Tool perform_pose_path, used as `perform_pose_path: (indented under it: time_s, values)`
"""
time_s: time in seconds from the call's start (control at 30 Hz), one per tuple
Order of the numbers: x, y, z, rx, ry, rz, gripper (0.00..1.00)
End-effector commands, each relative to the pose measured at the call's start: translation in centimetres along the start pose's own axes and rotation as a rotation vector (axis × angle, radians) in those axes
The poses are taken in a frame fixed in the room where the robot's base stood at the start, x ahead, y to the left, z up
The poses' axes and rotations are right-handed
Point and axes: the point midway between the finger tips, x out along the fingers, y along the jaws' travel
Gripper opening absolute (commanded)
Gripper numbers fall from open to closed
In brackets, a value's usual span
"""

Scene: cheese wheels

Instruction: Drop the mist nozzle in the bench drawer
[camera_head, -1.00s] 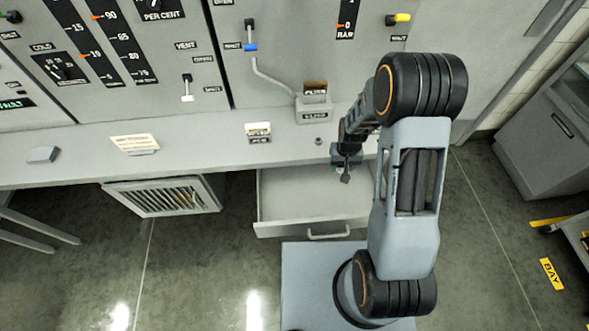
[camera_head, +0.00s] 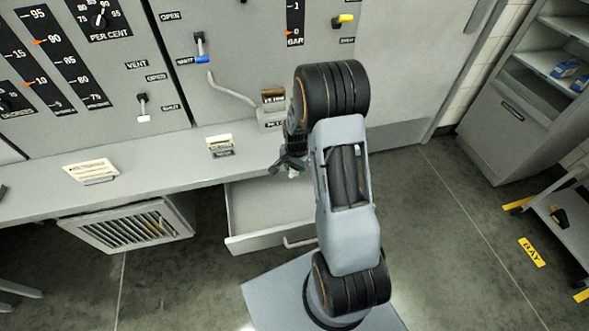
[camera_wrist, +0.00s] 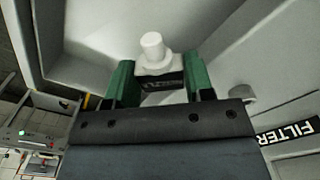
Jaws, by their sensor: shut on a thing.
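The mist nozzle (camera_wrist: 152,46) is a small white stepped cylinder on a wider base, seen in the wrist view. My gripper (camera_wrist: 158,82) is shut on it, with a green finger on each side. In the head view my gripper (camera_head: 292,168) is small and hangs near the bench edge, over the back right part of the drawer. The bench drawer (camera_head: 255,205) is pulled open below the bench top, and the part of its interior that shows looks empty. My arm hides its right end. The nozzle's height above the drawer is hard to tell.
The grey bench (camera_head: 150,182) and control panel (camera_head: 225,90) stand behind the drawer. A filter box (camera_head: 272,116) with a pipe is near my gripper. A vent grille (camera_head: 130,225) is left of the drawer. A cabinet (camera_head: 505,130) and a cart (camera_head: 565,215) are at right.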

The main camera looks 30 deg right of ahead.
Motion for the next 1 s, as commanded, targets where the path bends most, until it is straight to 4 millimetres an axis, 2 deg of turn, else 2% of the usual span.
perform_pose_path:
  time_s: [0.43,0.83,0.87,1.0]
  values:
    - [4.7,0.0,0.1,-0.004,0.0,0.001,0.21]
    - [5.2,0.0,0.0,-0.005,0.0,0.0,0.21]
    - [5.2,0.0,0.0,-0.005,0.0,0.0,0.51]
    - [5.2,0.0,0.0,-0.005,0.0,0.0,0.64]
